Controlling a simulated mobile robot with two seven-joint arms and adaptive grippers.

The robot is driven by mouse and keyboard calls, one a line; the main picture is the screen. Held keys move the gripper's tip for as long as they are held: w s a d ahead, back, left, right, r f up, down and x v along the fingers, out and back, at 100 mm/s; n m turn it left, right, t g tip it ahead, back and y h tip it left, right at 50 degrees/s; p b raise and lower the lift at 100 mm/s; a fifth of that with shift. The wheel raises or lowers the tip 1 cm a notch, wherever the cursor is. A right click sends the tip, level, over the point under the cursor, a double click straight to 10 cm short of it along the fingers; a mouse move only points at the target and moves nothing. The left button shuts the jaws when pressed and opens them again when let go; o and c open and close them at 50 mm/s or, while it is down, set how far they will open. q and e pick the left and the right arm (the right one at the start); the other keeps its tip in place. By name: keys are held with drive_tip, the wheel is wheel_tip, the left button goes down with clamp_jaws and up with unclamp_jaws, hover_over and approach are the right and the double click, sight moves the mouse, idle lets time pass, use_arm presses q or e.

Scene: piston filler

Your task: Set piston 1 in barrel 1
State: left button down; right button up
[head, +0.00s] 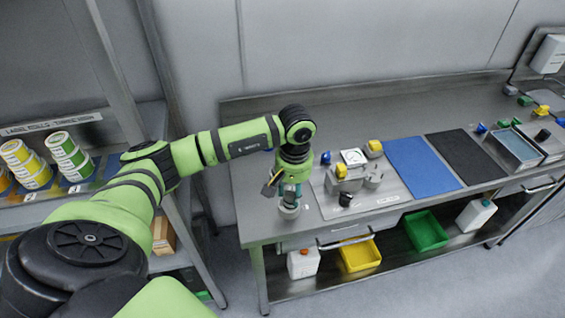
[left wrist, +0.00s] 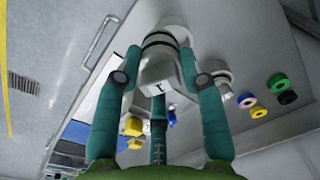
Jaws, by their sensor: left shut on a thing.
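My left gripper (head: 289,188) is over the left end of the steel table. In the left wrist view its teal fingers (left wrist: 160,88) are shut on a pale grey piston (left wrist: 160,58) with black rings and a dark mark on its block-shaped end. In the head view the piston's grey lower end (head: 288,209) shows below the fingers, left of the grey plate. I cannot tell whether it touches anything. Grey metal parts (head: 373,177) stand on the plate; I cannot tell which is barrel 1. My right gripper is not in view.
The grey plate (head: 393,199) also bears yellow-topped parts (head: 374,147), a white dial (head: 354,157) and a black knob (head: 345,199). Blue (head: 422,166) and black (head: 466,158) mats lie to its right. A shelf (head: 110,142) with label rolls stands left of the table.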

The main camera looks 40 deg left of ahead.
sight(290, 187)
use_arm(q)
drive_tip(key=shift+n, duration=0.6)
drive_tip(key=w+a+f+b, duration=0.2)
drive_tip(key=shift+w+f, duration=0.15)
drive_tip(key=shift+f, duration=0.2)
drive_tip(key=shift+a+f+b, duration=0.1)
drive_tip(key=shift+f+b, duration=0.2)
drive_tip(key=shift+b, duration=0.05)
drive_tip(key=shift+f+b, duration=1.65)
drive_tip(key=shift+b, duration=0.15)
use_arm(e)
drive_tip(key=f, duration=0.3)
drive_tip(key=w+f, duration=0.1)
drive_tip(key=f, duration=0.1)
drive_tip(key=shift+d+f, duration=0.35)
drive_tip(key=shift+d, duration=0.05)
use_arm(q)
drive_tip(key=shift+f+b, duration=0.15)
drive_tip(key=shift+b, duration=0.5)
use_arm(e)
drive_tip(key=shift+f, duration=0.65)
